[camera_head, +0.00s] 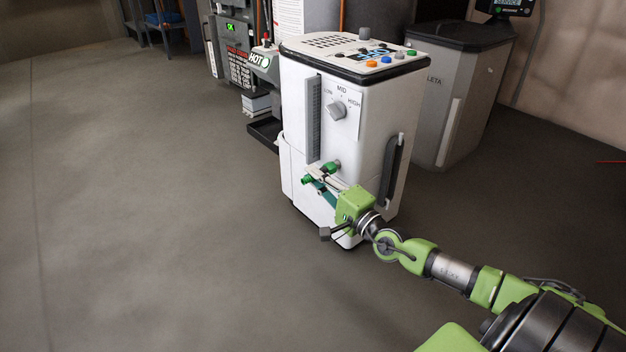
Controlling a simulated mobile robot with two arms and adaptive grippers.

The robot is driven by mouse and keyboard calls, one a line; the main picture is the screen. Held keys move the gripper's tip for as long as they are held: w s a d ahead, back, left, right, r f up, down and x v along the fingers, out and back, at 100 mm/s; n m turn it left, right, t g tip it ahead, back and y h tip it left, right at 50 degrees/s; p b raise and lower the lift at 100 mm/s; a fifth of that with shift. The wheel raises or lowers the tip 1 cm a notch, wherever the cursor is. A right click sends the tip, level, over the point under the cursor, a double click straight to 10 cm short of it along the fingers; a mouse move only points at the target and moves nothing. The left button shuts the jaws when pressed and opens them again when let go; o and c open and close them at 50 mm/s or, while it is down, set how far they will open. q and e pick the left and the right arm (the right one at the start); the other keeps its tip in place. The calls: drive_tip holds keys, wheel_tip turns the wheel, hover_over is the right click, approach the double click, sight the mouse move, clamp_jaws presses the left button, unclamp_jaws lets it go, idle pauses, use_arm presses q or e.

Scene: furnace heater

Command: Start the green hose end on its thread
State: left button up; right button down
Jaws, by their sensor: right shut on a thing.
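The white heater unit (360,135) stands upright on the floor at the middle of the head view. My right gripper (316,182) reaches in from the lower right to the lower front of the unit. It is shut on a small green hose end (307,180), held close to the front panel. A second green fitting (332,166) shows on the panel just above and right of it. Whether the hose end touches a thread cannot be told; the fingers and the small size hide it. My left gripper is not in view.
The unit's front has a LOW-MID-HIGH knob (337,110) and a dark side handle (394,168). Colored buttons are on its top. A grey cabinet (465,90) stands behind right; a dark machine (232,50) stands behind left. The floor at left is clear.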

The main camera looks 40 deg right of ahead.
drive_tip(key=shift+d+b, duration=0.55)
drive_tip(key=shift+d, duration=0.15)
drive_tip(key=c, duration=2)
unclamp_jaws()
drive_tip(key=s, duration=0.8)
drive_tip(key=s+d+f, duration=0.1)
drive_tip(key=s, duration=0.2)
drive_tip(key=shift+s+f, duration=0.1)
drive_tip(key=shift+s, duration=0.3)
